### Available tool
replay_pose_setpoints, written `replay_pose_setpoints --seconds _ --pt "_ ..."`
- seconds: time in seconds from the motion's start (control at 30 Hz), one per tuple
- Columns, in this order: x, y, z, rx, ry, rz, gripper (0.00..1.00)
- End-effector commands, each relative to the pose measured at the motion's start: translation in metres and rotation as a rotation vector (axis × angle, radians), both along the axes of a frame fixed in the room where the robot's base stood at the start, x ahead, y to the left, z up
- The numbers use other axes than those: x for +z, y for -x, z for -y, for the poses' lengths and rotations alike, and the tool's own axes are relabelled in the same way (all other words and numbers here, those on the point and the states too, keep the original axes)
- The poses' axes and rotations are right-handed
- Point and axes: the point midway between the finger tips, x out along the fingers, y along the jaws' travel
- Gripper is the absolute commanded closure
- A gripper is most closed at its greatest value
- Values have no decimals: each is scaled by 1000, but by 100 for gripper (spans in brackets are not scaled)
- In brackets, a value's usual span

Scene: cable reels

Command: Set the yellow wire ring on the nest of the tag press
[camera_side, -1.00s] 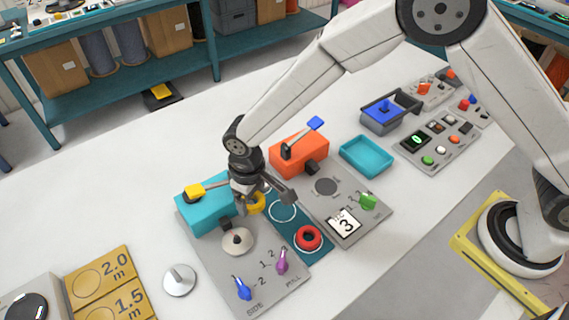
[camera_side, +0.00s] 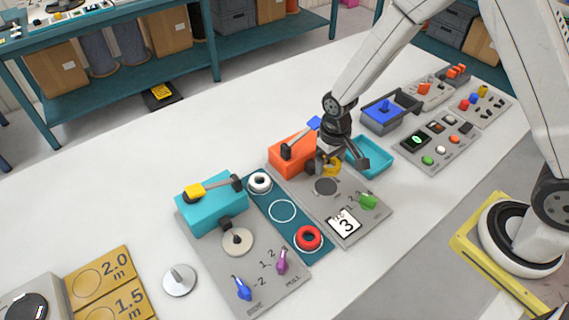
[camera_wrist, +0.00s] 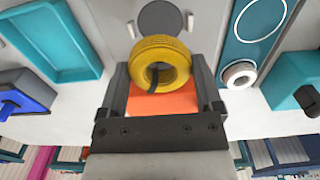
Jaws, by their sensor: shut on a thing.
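My gripper (camera_side: 333,150) is shut on the yellow wire ring (camera_side: 331,167). The wrist view shows the ring (camera_wrist: 148,48) between the two fingers, with a dark strip across its hole. The orange press (camera_side: 290,155) stands on a grey plate with a dark round nest (camera_side: 326,187), which fits the tag press. The ring is held beside this nest, on the press side, and appears above the plate. The nest also shows bare in the wrist view (camera_wrist: 160,18), just beyond the ring. The blue-tipped lever (camera_side: 315,123) is raised.
A teal press (camera_side: 212,205) with a yellow-tipped lever stands to the left. The teal mat (camera_side: 270,207) between the presses carries a white ring (camera_side: 260,183) and a red ring (camera_side: 308,238). A teal tray (camera_side: 378,160) and a blue-topped bin (camera_side: 384,112) are to the right.

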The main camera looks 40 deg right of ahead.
Motion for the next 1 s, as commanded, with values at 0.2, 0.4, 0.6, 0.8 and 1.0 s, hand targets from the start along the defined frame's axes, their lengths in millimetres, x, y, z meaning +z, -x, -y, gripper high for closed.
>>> replay_pose_setpoints --seconds 0.2,0.4,0.6,0.8,1.0 --pt "-5 0 0 1 0 -1 85" --pt "-20 0 0 1 1 -2 85" --pt "-38 0 0 1 1 -2 85" --pt "-46 0 0 1 1 0 85" --pt "-46 0 -1 1 1 1 85"
